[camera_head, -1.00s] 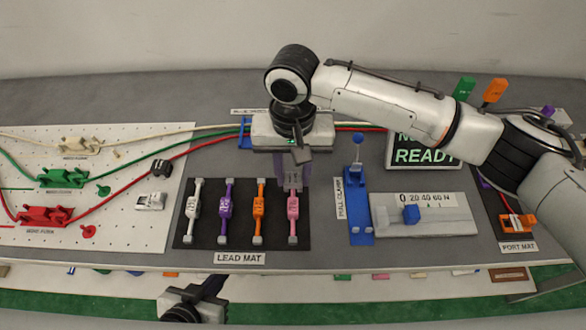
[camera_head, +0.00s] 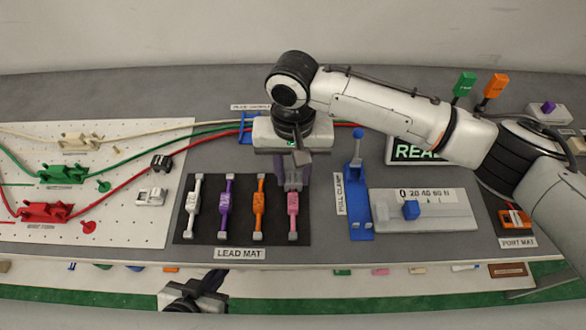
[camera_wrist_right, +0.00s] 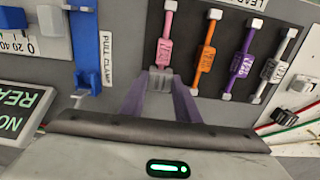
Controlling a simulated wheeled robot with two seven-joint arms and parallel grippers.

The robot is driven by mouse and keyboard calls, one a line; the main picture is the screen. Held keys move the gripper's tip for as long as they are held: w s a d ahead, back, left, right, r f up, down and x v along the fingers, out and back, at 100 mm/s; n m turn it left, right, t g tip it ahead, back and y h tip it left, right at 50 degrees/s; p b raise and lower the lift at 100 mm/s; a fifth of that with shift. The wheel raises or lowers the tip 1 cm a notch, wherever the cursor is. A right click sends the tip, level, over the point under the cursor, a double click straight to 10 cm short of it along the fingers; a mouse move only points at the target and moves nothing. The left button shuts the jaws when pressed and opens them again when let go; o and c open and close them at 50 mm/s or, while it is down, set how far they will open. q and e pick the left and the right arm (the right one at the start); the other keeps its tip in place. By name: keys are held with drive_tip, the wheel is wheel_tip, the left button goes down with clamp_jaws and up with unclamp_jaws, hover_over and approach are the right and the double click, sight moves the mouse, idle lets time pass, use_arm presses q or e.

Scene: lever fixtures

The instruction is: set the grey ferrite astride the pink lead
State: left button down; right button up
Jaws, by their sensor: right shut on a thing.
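The pink lead (camera_head: 293,208) lies on the dark lead mat (camera_head: 243,228), the rightmost of the row in the head view. It also shows in the wrist view (camera_wrist_right: 166,48). My right gripper (camera_head: 292,180) is over the lead's far end, its purple fingers pointing down. In the wrist view the fingers are shut on the grey ferrite (camera_wrist_right: 160,80), which overlaps the lead's near end there. I cannot tell whether it touches or straddles the lead. Part of my left gripper (camera_head: 212,284) shows at the bottom edge, apart from these things; its jaws are unclear.
Orange (camera_head: 259,210), purple (camera_head: 227,205) and white (camera_head: 193,210) leads lie left of the pink one. The blue pull clamp (camera_head: 359,200) stands close on the right. A white block (camera_head: 151,196) and a black clip (camera_head: 161,163) sit on the left pegboard.

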drive_tip(key=shift+f, duration=0.35)
idle(0.3)
drive_tip(key=shift+f, duration=0.4)
drive_tip(key=o, duration=1.6)
drive_tip(key=shift+r, duration=0.1)
drive_tip(key=shift+r, duration=3.4)
